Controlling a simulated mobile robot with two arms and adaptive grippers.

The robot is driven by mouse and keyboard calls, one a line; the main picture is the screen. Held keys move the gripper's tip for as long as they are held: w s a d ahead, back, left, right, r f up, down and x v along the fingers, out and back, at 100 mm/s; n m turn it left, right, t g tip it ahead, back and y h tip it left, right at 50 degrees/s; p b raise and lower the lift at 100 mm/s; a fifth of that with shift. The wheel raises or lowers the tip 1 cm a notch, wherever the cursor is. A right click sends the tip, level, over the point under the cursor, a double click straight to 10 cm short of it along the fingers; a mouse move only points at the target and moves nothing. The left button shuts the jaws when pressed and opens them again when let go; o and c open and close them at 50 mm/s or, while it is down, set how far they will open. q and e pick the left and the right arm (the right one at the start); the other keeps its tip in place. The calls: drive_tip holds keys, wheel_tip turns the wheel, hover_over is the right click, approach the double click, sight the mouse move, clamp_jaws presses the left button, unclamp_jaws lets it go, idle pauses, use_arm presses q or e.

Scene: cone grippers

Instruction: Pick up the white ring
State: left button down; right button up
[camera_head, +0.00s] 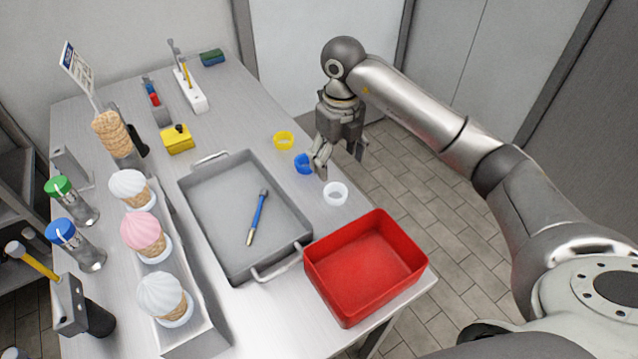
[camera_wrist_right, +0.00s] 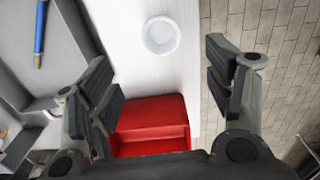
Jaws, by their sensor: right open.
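The white ring (camera_head: 335,194) lies on the metal table near its right edge, between the blue ring (camera_head: 303,163) and the red bin. It also shows in the right wrist view (camera_wrist_right: 161,35), lying flat, ahead of and between the fingers. My right gripper (camera_head: 338,160) is open and empty, above the table edge by the blue ring and a little behind the white ring. In the right wrist view, its fingers (camera_wrist_right: 165,75) are spread wide with nothing between them. My left gripper is not in view.
The red bin (camera_head: 331,292) stands just in front of the white ring. A yellow ring (camera_head: 283,141) lies behind the blue one. Ice cream cones (camera_head: 146,235) stand at the left. The floor drops away right of the table.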

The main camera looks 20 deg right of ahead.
hover_over(335, 197)
drive_tip(key=f, duration=0.2)
drive_tip(key=s+f, duration=0.1)
drive_tip(key=f, duration=0.1)
drive_tip(key=shift+d+f, duration=0.1)
drive_tip(key=shift+f, duration=0.2)
drive_tip(key=shift+w+f, duration=0.1)
drive_tip(key=shift+f, duration=0.15)
drive_tip(key=f, duration=0.1)
drive_tip(key=f+p, duration=0.1)
drive_tip(key=f, duration=0.2)
drive_tip(key=shift+w+f+p, duration=0.2)
drive_tip(key=shift+w+p, duration=0.1)
drive_tip(key=shift+p, duration=0.1)
drive_tip(key=shift+f, duration=0.45)
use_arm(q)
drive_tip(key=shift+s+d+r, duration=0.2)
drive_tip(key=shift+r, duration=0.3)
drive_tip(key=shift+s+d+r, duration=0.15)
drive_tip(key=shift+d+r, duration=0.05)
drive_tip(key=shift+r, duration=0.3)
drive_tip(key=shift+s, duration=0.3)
use_arm(e)
drive_tip(key=c, duration=0.9)
